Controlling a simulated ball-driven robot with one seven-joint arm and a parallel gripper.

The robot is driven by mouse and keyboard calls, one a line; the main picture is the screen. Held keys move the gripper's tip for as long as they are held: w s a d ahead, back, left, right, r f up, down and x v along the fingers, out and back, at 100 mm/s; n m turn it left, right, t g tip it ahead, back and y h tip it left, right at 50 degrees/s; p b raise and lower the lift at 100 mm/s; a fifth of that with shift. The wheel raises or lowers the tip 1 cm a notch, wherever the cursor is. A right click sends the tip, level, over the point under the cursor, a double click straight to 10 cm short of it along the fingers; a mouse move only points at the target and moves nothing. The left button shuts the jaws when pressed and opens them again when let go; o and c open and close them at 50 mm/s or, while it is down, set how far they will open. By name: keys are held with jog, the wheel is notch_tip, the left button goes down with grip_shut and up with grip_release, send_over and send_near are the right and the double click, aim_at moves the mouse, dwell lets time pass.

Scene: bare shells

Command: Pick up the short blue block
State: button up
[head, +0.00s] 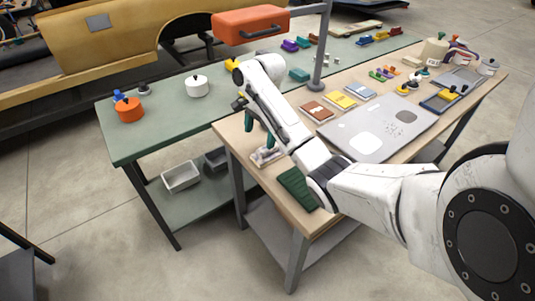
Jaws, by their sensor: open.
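No thing here can be told for sure as the short blue block. A small blue object (366,41) lies among coloured pieces at the far right of the green table (150,140). Another blue piece (118,96) shows at the top of an orange pot (129,110) at the left; whether it is on or behind the pot, I cannot tell. My gripper (238,103) is open, over the green table near the front wooden table's left end. It is small and partly hidden by my arm, and no object shows between its fingers.
A white pot (197,87) stands left of my gripper. An orange toolbox (250,24) sits high behind it, and a grey post (321,50) rises to its right. The wooden table (235,140) holds a grey board (350,140), booklets and a blue tray (440,103).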

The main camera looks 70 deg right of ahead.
aim_at(267, 152)
jog(key=shift+m, duration=0.7)
jog(key=d, duration=0.1)
jog(key=s+d+r, duration=0.1)
jog(key=d, duration=0.1)
jog(key=shift+s+d+r, duration=0.15)
jog(key=shift+s+r, duration=0.1)
jog(key=shift+s, duration=0.15)
jog(key=shift+d+f, duration=0.1)
jog(key=shift+f, duration=0.05)
notch_tip(267, 152, down, 3)
jog(key=b, duration=0.3)
jog(key=shift+a+f+p, duration=0.2)
jog(key=shift+f+p, duration=0.05)
jog(key=shift+f, duration=0.95)
jog(key=shift+a+f+p, duration=0.25)
jog(key=shift+f, duration=1)
jog(key=shift+a+f+p, duration=0.2)
jog(key=shift+f+p, duration=0.05)
jog(key=shift+f, duration=0.95)
jog(key=c, duration=1.3)
jog(key=shift+w, duration=0.1)
jog(key=shift+r, duration=0.15)
